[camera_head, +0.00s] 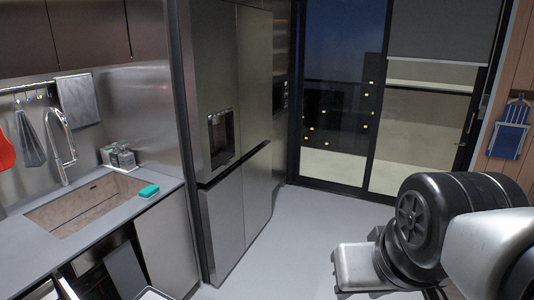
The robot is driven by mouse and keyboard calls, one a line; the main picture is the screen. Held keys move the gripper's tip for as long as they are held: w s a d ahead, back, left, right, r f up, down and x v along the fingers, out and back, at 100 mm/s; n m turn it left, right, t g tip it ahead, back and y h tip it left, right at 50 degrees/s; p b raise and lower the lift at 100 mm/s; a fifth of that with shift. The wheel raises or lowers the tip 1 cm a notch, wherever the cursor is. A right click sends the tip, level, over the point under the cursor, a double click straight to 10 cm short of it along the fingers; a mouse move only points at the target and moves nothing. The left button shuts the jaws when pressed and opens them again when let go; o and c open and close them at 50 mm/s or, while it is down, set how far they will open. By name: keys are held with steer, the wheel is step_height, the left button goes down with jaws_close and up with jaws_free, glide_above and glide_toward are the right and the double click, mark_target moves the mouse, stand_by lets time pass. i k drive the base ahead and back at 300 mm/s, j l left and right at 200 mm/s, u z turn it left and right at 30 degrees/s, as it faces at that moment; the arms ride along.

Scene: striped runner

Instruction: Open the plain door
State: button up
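A tall steel fridge (222,60) stands left of the middle, with a dark dispenser (221,137) in its left upper door. The right upper door (254,75) has a plain face without a dispenser and looks shut. Lower panels (258,190) lie below a dark horizontal gap and also look shut. I cannot tell for certain which door the task calls plain. My arm reaches in from the right edge, over the floor and to the right of the fridge. My gripper's fingers cannot be made out, and no contact with the fridge shows.
Grey floor (290,235) lies clear in front of the fridge. A dark-framed glass door (335,130) is at the back. At left, a counter holds a sink (85,205) and a teal sponge (149,190). A blue rack (510,128) hangs on the right wall.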

mark_target(255, 26)
steer(key=i, duration=1.95)
steer(key=i+j, duration=0.1)
steer(key=i, duration=1.8)
steer(key=l+z, duration=0.05)
steer(key=l, duration=0.05)
